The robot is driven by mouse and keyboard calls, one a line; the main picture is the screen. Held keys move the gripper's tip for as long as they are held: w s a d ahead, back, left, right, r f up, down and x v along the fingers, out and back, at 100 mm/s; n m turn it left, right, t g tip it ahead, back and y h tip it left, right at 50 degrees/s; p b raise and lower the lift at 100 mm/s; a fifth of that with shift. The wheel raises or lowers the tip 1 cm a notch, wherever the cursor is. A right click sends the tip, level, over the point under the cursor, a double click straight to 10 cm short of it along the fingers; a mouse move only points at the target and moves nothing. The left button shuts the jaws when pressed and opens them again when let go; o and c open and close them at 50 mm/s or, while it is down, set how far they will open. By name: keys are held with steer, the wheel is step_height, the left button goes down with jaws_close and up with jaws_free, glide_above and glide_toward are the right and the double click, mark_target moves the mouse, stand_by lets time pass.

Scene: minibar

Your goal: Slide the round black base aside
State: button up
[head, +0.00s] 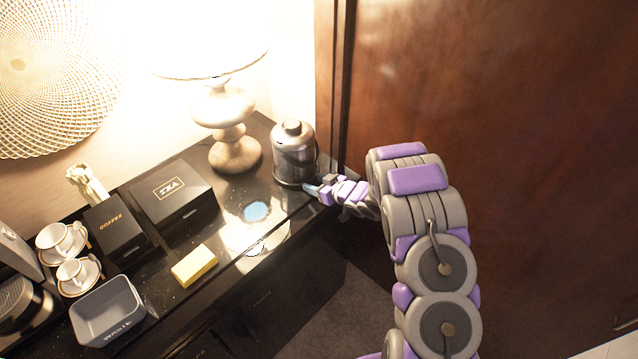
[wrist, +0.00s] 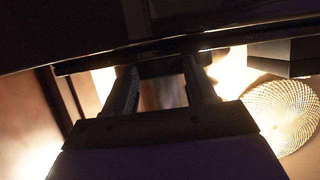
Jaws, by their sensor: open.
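A silver and black kettle-like canister (head: 294,150) stands upright at the right end of the dark counter. The round black base (head: 290,184) shows as a dark rim under it. My gripper (head: 313,189) is beside the base's right front edge, low over the counter; I cannot tell whether it touches. In the wrist view my gripper (wrist: 160,75) has its two dark fingers apart, with a gap between them. A dark edge crosses just past the fingertips there; I cannot tell if it is the base or the counter.
A lamp (head: 235,150) stands left of the canister. A blue disc (head: 256,211), a yellow sponge-like block (head: 195,266), a black tea box (head: 172,196), a coffee box (head: 117,228), cups and a grey waste bin (head: 106,311) lie further left. A wooden panel (head: 500,120) rises at right.

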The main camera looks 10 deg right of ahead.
steer(key=o, duration=0.4)
steer(key=shift+a, duration=0.35)
steer(key=shift+o, duration=0.3)
steer(key=shift+d, duration=0.55)
steer(key=shift+s+d+r, duration=0.15)
steer(key=shift+s+r, duration=0.1)
steer(key=shift+s, duration=0.25)
steer(key=p+v, duration=0.2)
steer(key=v, duration=1.4)
steer(key=shift+d, duration=0.25)
steer(key=shift+f, duration=0.15)
